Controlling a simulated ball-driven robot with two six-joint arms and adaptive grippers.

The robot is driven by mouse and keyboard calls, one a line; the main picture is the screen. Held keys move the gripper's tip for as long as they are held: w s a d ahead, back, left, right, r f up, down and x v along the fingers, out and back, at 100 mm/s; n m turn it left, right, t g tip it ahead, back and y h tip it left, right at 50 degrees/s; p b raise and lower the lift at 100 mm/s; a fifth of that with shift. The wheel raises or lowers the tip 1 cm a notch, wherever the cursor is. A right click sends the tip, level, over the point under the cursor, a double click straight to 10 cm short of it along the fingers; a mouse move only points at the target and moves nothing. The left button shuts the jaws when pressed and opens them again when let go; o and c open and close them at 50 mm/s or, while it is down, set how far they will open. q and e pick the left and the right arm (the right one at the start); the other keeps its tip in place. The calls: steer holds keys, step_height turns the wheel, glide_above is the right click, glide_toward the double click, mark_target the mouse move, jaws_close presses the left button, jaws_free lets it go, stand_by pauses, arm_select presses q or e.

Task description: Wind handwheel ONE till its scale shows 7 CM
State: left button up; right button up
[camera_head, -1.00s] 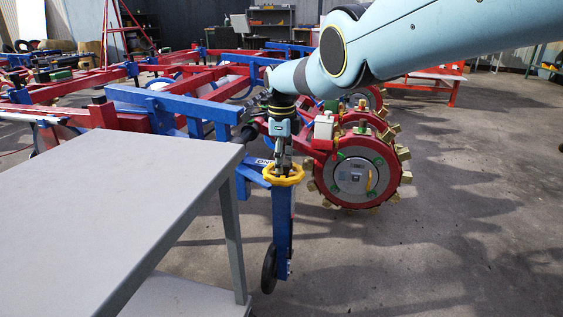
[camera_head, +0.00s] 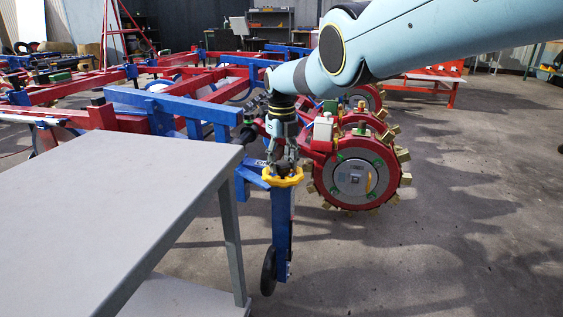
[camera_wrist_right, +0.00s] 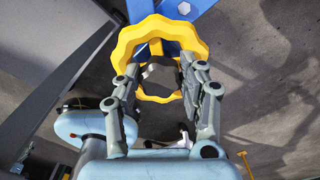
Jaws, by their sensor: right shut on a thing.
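The yellow handwheel (camera_head: 282,178) sits on top of the blue upright post (camera_head: 281,225) of the machine, with a small black wheel (camera_head: 268,270) at the post's foot. My right gripper (camera_head: 284,168) points down at the handwheel from above and is shut on it. In the right wrist view the handwheel (camera_wrist_right: 130,50) shows as a scalloped yellow ring, and the fingers of my right gripper (camera_wrist_right: 160,85) reach into it, one on each side of its middle. The scale cannot be read in these frames. My left gripper is not in view.
A grey table (camera_head: 110,190) stands close on the left. A red punch wheel (camera_head: 358,178) with brass-coloured blocks on its rim is just right of the handwheel. The red and blue frame (camera_head: 175,105) stretches behind. The floor (camera_head: 450,230) on the right is clear.

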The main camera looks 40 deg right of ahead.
mark_target(282, 162)
steer(key=shift+w+m, duration=0.1)
steer(key=shift+m, duration=0.2)
steer(key=o, duration=1.2)
steer(key=shift+r, duration=0.1)
steer(key=shift+d+r, duration=0.1)
steer(key=shift+r, duration=0.55)
step_height(282, 162, up, 10)
steer(key=shift+r, duration=0.25)
